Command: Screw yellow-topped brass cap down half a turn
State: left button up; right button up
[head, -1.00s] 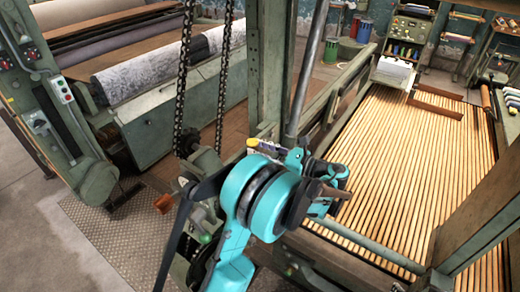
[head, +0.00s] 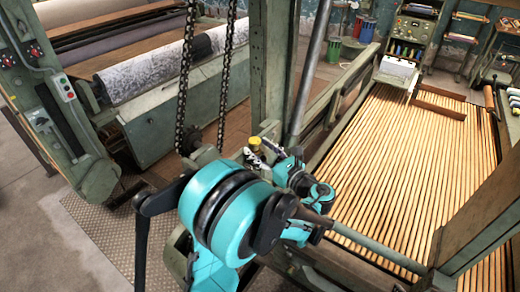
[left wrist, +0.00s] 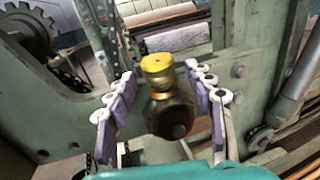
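The yellow-topped brass cap (left wrist: 157,68) stands upright on a dark round fitting (left wrist: 172,115) in the middle of the left wrist view. In the head view its yellow top (head: 254,141) shows just beyond my left wrist. My left gripper (left wrist: 160,82) is open, with one purple-padded finger at each side of the cap and fitting. Gaps show between the fingers and the cap, so it holds nothing. In the head view my left gripper (head: 258,155) is largely hidden behind the teal wrist. My right gripper is in neither view.
A green machine post (head: 272,75) rises just behind the cap. Two hanging chains (head: 186,80) are to its left. A slatted wooden bed (head: 400,170) lies to the right. In the left wrist view a toothed gear (left wrist: 28,30) is at upper left.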

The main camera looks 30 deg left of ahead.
pick_arm(q)
jog(key=v, duration=1.2)
jog(key=s+a+f+n+g+h, duration=0.1)
jog(key=s+a+f+n+h, duration=0.3)
jog(key=s+f+n+h, duration=0.4)
jog(key=s+d+n+t+h, duration=0.1)
jog(key=s+d+n+h, duration=0.5)
jog(key=n, duration=0.8)
jog(key=d+h, duration=0.2)
jog(key=h, duration=0.1)
jog(key=shift+t, duration=0.4)
